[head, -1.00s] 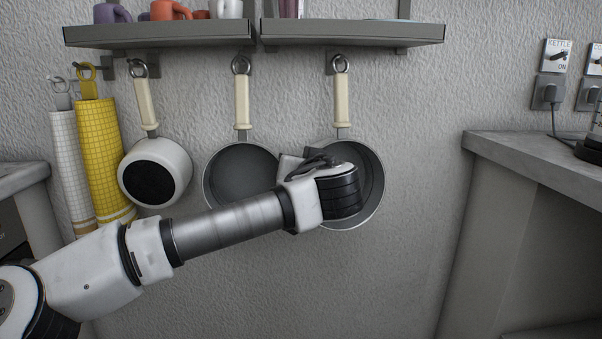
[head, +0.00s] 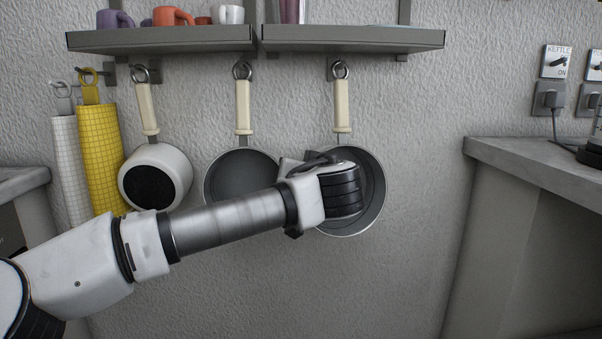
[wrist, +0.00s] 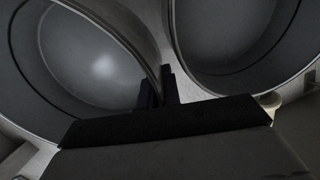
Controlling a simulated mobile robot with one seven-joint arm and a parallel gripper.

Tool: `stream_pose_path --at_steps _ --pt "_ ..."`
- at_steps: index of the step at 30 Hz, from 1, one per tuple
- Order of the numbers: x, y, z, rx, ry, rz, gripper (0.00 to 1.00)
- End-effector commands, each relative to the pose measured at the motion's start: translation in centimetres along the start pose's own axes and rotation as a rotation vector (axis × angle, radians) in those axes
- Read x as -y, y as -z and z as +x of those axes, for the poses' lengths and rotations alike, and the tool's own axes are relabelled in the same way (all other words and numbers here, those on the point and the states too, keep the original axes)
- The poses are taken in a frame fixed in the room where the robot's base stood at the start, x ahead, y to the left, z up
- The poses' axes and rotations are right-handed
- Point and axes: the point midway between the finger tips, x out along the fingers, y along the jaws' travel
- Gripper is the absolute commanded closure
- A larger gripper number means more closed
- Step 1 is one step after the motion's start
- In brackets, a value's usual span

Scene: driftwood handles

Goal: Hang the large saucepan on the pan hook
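The large saucepan (head: 377,195) is the rightmost pan in the head view, grey inside with a cream handle (head: 341,105). It is upright against the wall, handle up. Its ring overlaps the pan hook (head: 340,70); whether the hook bears its weight I cannot tell. My gripper (wrist: 159,92) is at the pan's left side, its fingers hidden behind my wrist in the head view. In the wrist view the two dark fingers are close together, with the rim of the left-hand pan (wrist: 90,60) between them. That pan appears to be the large saucepan.
A middle pan (head: 235,175) hangs close left of my gripper, and a small white pan (head: 155,178) further left. Yellow (head: 100,150) and white towels hang at far left. Shelves (head: 350,37) with cups are above. A counter (head: 540,160) stands at right; the wall below is clear.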

Motion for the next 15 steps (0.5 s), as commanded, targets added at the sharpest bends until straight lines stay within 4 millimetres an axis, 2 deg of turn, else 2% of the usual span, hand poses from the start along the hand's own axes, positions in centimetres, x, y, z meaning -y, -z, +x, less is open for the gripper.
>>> stream_pose_path --at_steps 12,15 --pt "0.01 0.16 -0.2 0.003 -0.003 -0.001 1.0" --pt "0.01 0.15 -0.2 0.004 -0.003 -0.001 0.85"
